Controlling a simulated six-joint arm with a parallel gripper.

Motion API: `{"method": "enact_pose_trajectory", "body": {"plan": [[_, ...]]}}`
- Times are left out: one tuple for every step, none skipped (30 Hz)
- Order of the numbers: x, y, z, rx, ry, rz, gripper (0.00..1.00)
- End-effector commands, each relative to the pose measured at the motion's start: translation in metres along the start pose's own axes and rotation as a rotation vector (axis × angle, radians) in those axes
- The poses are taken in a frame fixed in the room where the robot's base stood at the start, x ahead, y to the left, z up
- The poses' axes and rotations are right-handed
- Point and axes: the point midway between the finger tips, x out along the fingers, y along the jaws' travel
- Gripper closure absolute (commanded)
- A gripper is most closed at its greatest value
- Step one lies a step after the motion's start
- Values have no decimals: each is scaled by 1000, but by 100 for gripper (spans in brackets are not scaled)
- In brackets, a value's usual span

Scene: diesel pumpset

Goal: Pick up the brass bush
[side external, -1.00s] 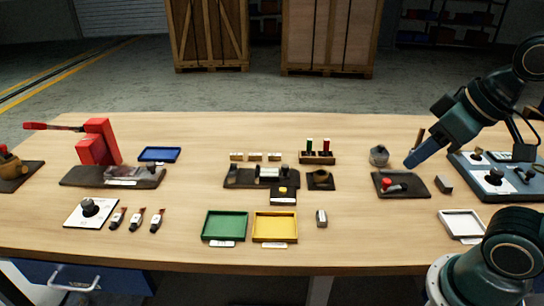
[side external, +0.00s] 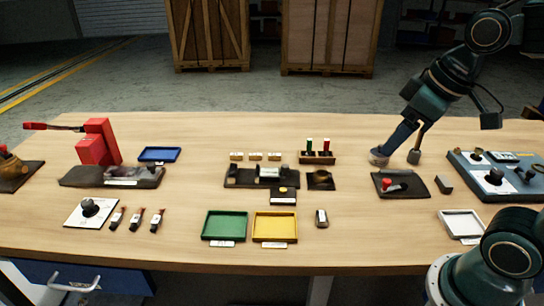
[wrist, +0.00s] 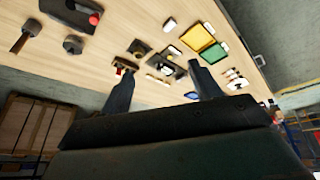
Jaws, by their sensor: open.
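I cannot pick out the brass bush for certain. A small brownish round piece sits on a dark square plate (side external: 320,180) right of the central fixture; it also shows in the wrist view (wrist: 138,48), too small to identify. My gripper (side external: 384,150) is over the back right of the table, its tip overlapping a grey round part (side external: 377,161) in the side view. In the wrist view my gripper (wrist: 160,66) has its fingers wide apart with nothing between them, and the round part (wrist: 73,45) lies left of them.
A wooden-handled tool (side external: 414,157) stands right of my gripper. A dark plate with a red knob (side external: 388,183) is in front. The central fixture (side external: 262,177), a rack with red and green pegs (side external: 318,158), and green (side external: 225,226) and yellow (side external: 275,227) trays lie left.

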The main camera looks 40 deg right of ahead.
Motion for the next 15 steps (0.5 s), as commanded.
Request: {"method": "enact_pose_trajectory", "body": {"plan": [[4,4,-8,-20,-17,-3,37],[7,6,-13,-34,-26,-5,37],[10,9,-19,-54,-36,-8,37],[13,11,-24,-70,-44,-11,37],[15,14,-28,-84,-51,-14,37],[19,17,-34,-104,-62,-18,37],[22,20,-38,-118,-69,-21,37],[25,22,-42,-132,-77,-24,37],[30,26,-48,-152,-86,-29,37],[33,28,-52,-167,-94,-34,37],[37,31,-56,-180,-100,-38,37],[42,35,-61,-200,-110,-44,37],[46,38,-65,-214,-116,-49,37],[50,41,-69,-228,-123,-53,37],[56,46,-74,-246,-131,-60,37]]}}
